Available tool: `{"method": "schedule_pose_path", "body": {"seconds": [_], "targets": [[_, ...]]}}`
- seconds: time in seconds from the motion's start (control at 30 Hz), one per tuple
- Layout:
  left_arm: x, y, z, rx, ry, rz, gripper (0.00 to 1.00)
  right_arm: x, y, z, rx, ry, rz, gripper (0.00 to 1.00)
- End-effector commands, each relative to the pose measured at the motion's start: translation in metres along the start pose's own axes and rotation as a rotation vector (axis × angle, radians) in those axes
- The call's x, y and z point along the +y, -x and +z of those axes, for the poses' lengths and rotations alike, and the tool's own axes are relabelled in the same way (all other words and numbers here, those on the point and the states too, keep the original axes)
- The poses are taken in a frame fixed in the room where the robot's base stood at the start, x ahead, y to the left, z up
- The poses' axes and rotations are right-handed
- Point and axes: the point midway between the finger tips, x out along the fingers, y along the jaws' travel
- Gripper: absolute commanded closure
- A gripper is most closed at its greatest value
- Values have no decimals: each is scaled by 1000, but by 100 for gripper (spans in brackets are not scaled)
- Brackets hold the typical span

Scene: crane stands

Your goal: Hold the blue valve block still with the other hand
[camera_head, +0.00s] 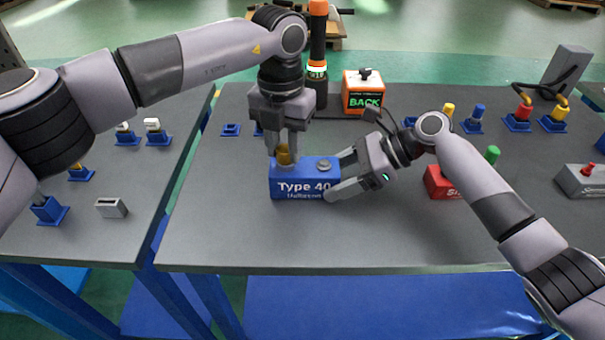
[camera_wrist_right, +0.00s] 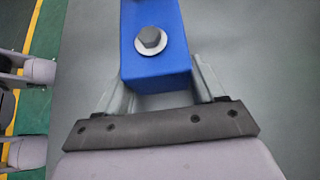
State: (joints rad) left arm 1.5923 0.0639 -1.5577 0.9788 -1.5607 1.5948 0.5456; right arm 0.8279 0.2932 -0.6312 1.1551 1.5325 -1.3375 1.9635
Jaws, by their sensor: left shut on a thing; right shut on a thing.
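The blue valve block (camera_head: 303,186), lettered "Type 40", sits upright on the grey table top. A yellow-brown fitting (camera_head: 284,157) stands at the left of its top, and a grey hex bolt with a washer (camera_head: 324,166) is at the right. My left gripper (camera_head: 285,150) points down from above and is shut on the yellow-brown fitting. My right gripper (camera_head: 337,177) comes from the right and is shut on the right end of the block, a finger on each side. The right wrist view shows the block (camera_wrist_right: 152,70) between the fingers, with the bolt (camera_wrist_right: 150,40) on top.
An orange-and-black box marked "BACK" (camera_head: 364,92) and a black-and-orange upright tool (camera_head: 317,60) stand behind. A red block (camera_head: 438,183) is partly hidden by my right arm. Several blue stands with coloured parts line the right back. The table front is clear.

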Motion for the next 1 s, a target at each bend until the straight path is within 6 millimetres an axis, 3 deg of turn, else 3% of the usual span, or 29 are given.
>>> {"method": "schedule_pose_path", "body": {"seconds": [0.3,0.7,1.0], "targets": [[1,3,0,-3,17,1,100,0,0,-3,6,-3,-1,73],[1,3,1,-3,399,0,100,0,0,-3,6,-3,-1,73],[1,3,1,-3,454,0,100,0,0,-3,6,-3,0,73]]}}
